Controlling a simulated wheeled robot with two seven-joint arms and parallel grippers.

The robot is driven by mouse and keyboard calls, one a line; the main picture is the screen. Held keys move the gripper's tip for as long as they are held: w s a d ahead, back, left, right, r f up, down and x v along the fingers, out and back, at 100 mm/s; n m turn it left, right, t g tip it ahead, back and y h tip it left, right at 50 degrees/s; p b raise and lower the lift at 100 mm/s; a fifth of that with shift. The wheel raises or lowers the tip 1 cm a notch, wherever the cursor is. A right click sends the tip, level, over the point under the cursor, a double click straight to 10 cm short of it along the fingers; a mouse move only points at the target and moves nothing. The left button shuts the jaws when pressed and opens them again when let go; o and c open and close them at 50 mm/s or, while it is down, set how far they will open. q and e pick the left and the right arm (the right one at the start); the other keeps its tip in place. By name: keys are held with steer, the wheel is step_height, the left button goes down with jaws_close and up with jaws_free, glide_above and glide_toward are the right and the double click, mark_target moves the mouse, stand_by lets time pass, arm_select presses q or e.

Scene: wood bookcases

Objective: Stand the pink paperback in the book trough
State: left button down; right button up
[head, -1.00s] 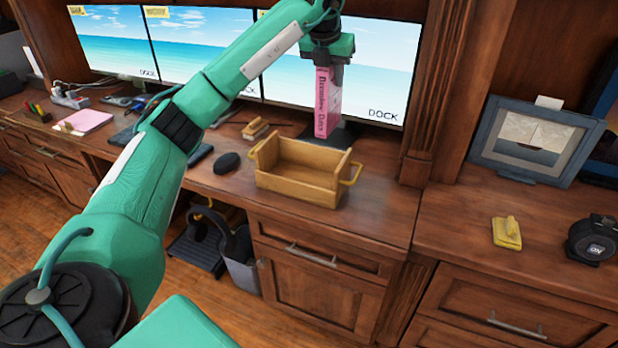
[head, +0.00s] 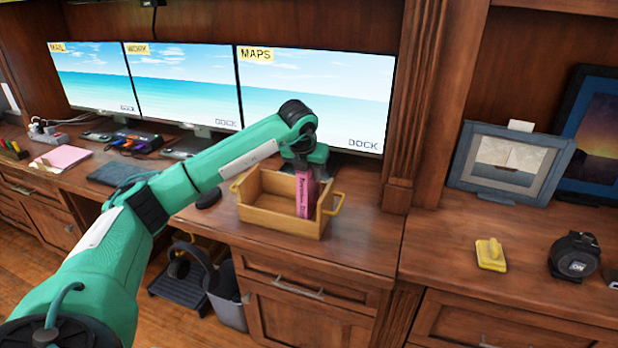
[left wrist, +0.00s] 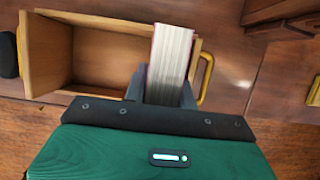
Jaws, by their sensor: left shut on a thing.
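The pink paperback (head: 305,196) is upright, with its lower part inside the wooden book trough (head: 280,221), towards the trough's right end. My left gripper (head: 304,170) is shut on the top of the paperback from above. In the left wrist view the paperback (left wrist: 171,55) shows its pale page edges between the fingers, close to the right end of the trough (left wrist: 110,24). The rest of the trough is empty. The paperback's bottom edge is hidden behind the front wall, so I cannot tell if it touches the floor. My right gripper is out of view.
Three monitors (head: 315,95) stand behind the trough. A dark mouse (head: 208,198) lies left of it. A framed boat picture (head: 510,163), a yellow object (head: 491,254) and a black round device (head: 575,256) are on the right counter, with clear wood between.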

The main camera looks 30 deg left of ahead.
arm_select(q)
steer(key=shift+f, duration=0.95)
steer(key=c, duration=1.5)
jaws_free()
steer(key=shift+f, duration=0.1)
steer(key=o, duration=0.4)
